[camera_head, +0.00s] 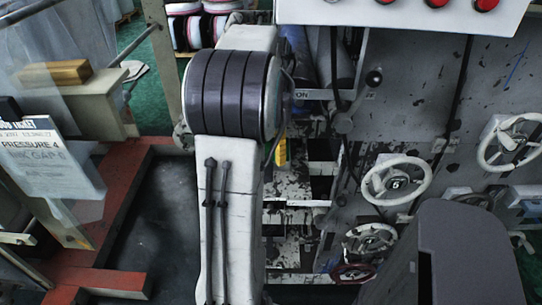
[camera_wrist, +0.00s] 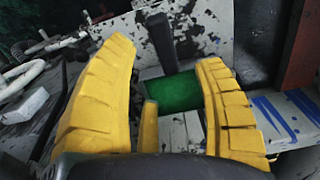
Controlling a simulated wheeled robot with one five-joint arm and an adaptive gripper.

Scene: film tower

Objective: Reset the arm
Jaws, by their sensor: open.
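In the head view, a grey machine panel with white handwheels (camera_head: 395,180) stands at the right. Red buttons (camera_head: 486,4) sit on a white box above. A red frame (camera_head: 118,278) and a printed sign (camera_head: 40,160) are at the left. Dark floor (camera_head: 165,225) lies open left of my arm.

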